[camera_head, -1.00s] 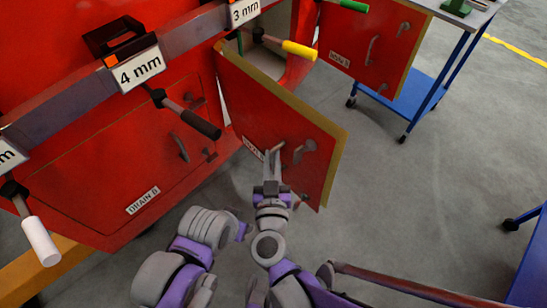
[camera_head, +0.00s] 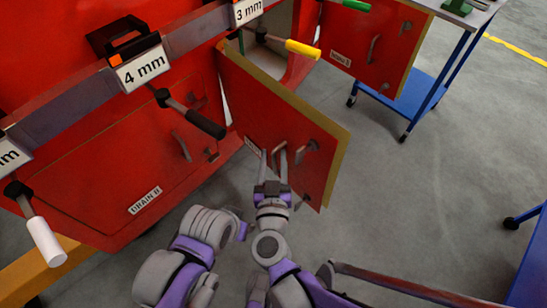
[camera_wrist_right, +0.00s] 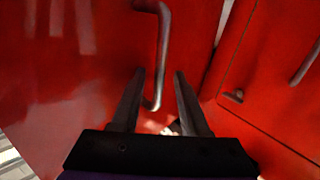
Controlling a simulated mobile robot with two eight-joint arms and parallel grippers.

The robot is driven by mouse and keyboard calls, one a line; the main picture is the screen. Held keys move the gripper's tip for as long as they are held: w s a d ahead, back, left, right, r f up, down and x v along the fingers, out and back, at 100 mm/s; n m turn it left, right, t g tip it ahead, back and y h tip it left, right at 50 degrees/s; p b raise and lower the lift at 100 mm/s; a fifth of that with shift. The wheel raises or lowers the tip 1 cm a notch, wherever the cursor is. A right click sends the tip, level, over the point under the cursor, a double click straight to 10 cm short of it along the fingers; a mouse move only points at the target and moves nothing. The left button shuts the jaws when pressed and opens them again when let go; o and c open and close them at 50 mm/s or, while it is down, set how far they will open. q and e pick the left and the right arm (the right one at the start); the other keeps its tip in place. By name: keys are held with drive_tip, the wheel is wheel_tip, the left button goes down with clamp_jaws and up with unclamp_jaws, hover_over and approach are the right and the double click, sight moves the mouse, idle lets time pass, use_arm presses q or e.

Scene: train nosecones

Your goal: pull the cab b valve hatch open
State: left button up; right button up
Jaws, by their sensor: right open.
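The red hatch (camera_head: 265,105) with a yellow edge stands swung out from the red nosecone in the middle of the head view. Its label is mostly hidden behind my right gripper, so I cannot read it. My right gripper (camera_head: 273,152) is open at the hatch's outer face, beside its bar handle. In the right wrist view the grey handle (camera_wrist_right: 163,50) reaches down between the two open fingers (camera_wrist_right: 158,88). I cannot tell whether they touch it. A dark latch (camera_head: 308,148) sits right of the handle in the head view. My left gripper is not seen.
The closed DRAIN B hatch (camera_head: 140,165) is at the left. Another open red hatch (camera_head: 375,45) and a blue cart (camera_head: 415,92) stand behind right. Grey floor (camera_head: 430,180) is clear at right.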

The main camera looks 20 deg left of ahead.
drive_tip(key=v, duration=1.1)
drive_tip(key=shift+w, duration=0.1)
